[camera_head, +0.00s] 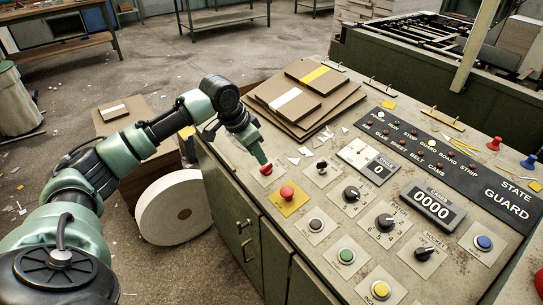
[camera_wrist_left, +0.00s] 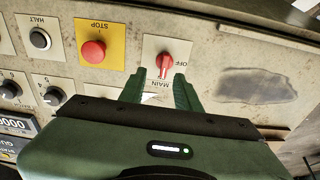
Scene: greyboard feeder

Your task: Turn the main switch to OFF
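The main switch (camera_wrist_left: 165,62) is a red rotary knob on a pale square plate marked MAIN, upside down in the left wrist view. Its handle stands roughly upright in that picture; I cannot tell for certain which position it is set to. In the head view the red switch (camera_head: 266,169) is near the left edge of the control panel. My left gripper (camera_wrist_left: 160,74) is open, with its green fingertips on either side of the switch's near part. No firm contact shows. In the head view my left gripper (camera_head: 258,153) points down at the switch. My right gripper is not in view.
The red STOP button (camera_wrist_left: 93,51) on its yellow plate is beside the switch; it also shows in the head view (camera_head: 287,191). A HALT button (camera_wrist_left: 40,39) is farther left. Stacked greyboards (camera_head: 305,95) lie on the panel behind the gripper. A white roll (camera_head: 155,215) stands on the floor.

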